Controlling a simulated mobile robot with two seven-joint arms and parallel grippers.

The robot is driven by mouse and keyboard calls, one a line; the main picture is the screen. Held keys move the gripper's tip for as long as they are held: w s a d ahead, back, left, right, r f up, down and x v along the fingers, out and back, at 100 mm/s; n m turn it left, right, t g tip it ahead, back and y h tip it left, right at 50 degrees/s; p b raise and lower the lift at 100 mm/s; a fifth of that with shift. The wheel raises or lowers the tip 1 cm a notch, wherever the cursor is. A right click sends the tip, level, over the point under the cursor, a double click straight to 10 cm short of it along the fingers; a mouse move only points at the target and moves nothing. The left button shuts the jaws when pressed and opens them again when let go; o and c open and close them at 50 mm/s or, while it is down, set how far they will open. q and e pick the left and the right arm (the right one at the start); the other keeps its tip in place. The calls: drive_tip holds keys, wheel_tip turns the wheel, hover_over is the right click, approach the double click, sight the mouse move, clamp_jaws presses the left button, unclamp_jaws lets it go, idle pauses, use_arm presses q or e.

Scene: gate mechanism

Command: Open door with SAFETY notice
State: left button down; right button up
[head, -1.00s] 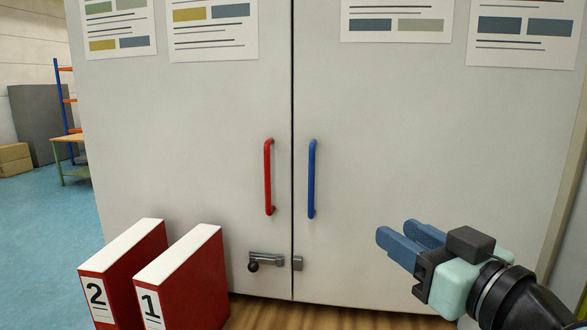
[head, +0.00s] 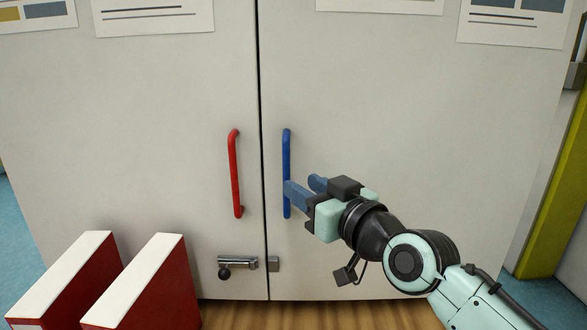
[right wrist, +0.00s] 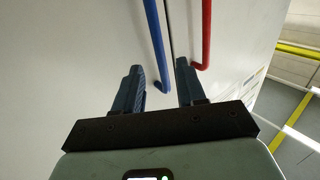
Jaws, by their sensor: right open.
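A two-door grey cabinet (head: 180,150) fills the head view; its doors look closed along the centre seam. The left door has a red vertical handle (head: 235,175), the right door a blue one (head: 286,160). Cropped paper notices (head: 515,22) hang on both doors; no SAFETY wording is readable. A latch (head: 237,263) sits low on the left door, apparently short of its keeper (head: 274,264) on the right door. My right gripper (head: 303,187) is open at the blue handle's lower half. In the right wrist view the blue handle (right wrist: 154,42) appears between the finger directions; contact is unclear.
Two red binders (head: 150,285) with white tops stand in front of the left door, at the lower left. A brown wooden surface (head: 300,315) lies below the doors. The red handle (right wrist: 206,35) is close beside one finger in the right wrist view. A yellow-green post (head: 555,190) stands at right.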

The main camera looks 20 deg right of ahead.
sight(288, 177)
drive_tip(key=p+x, duration=0.1)
drive_tip(key=x, duration=0.2)
drive_tip(key=shift+w+r+p, duration=0.15)
drive_tip(key=shift+w+p, duration=0.15)
drive_tip(key=shift+w+a, duration=0.2)
drive_tip(key=shift+w, duration=0.15)
use_arm(q)
drive_tip(key=w+r, duration=0.2)
drive_tip(key=r, duration=0.1)
drive_tip(key=shift+s, duration=0.1)
use_arm(e)
drive_tip(key=shift+s, duration=0.1)
drive_tip(key=shift+c, duration=0.6)
clamp_jaws()
use_arm(q)
drive_tip(key=shift+s+f, duration=0.1)
drive_tip(key=shift+f, duration=0.05)
